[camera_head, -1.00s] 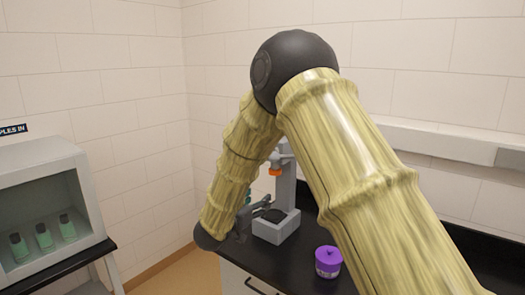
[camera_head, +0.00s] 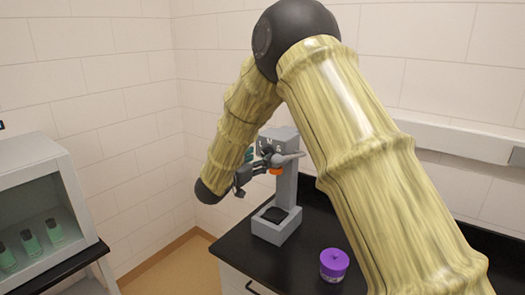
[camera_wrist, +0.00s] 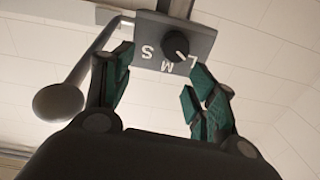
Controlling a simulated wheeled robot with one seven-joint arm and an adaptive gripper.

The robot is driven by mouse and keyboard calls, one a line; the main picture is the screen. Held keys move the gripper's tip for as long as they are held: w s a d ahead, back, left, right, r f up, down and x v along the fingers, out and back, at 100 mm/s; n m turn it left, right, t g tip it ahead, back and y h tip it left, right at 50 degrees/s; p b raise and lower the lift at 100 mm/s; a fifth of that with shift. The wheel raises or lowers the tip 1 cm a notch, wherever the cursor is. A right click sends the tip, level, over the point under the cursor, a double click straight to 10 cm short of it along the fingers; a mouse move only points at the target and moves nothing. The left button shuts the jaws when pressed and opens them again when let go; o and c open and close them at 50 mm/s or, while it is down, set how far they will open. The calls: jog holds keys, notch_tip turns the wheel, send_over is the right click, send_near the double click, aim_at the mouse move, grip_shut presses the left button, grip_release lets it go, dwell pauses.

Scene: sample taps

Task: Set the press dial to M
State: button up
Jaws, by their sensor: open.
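The grey press (camera_head: 287,190) stands on the black bench, with an orange part (camera_head: 276,171) under its head. In the wrist view its grey head plate shows upside-down white letters S, M and L beside a round black dial (camera_wrist: 175,44). The dial's white mark points toward L. My gripper (camera_wrist: 158,75) is open, its green-padded fingers spread just below the plate, either side of the lettering. They appear apart from the dial. In the head view my gripper (camera_head: 258,168) is at the left of the press head, partly overlapping it.
A grey lever with a round knob (camera_wrist: 58,101) sticks out left of the plate, close to my left finger. A purple lidded container (camera_head: 334,264) stands on the black bench (camera_head: 290,262), right of the press. A cabinet (camera_head: 70,200) with green vials is at the left.

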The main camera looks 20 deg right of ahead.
aim_at(264, 155)
jog(key=w+d, duration=0.1)
jog(key=w, duration=0.1)
jog(key=w+f+p, duration=0.1)
jog(key=w, duration=0.1)
jog(key=w+d+f, duration=0.1)
jog(key=w, duration=0.1)
jog(key=shift+d+p, duration=0.35)
jog(key=shift+d, duration=0.15)
jog(key=shift+s+d+r, duration=0.1)
jog(key=shift+s+r, duration=0.05)
jog(key=shift+s, duration=0.05)
jog(key=shift+s+r, duration=0.45)
jog(key=shift+s, duration=0.25)
jog(key=shift+w+f, duration=0.5)
jog(key=shift+w, duration=0.1)
jog(key=c, duration=0.7)
jog(key=shift+s+d+r, duration=0.1)
jog(key=c, duration=0.3)
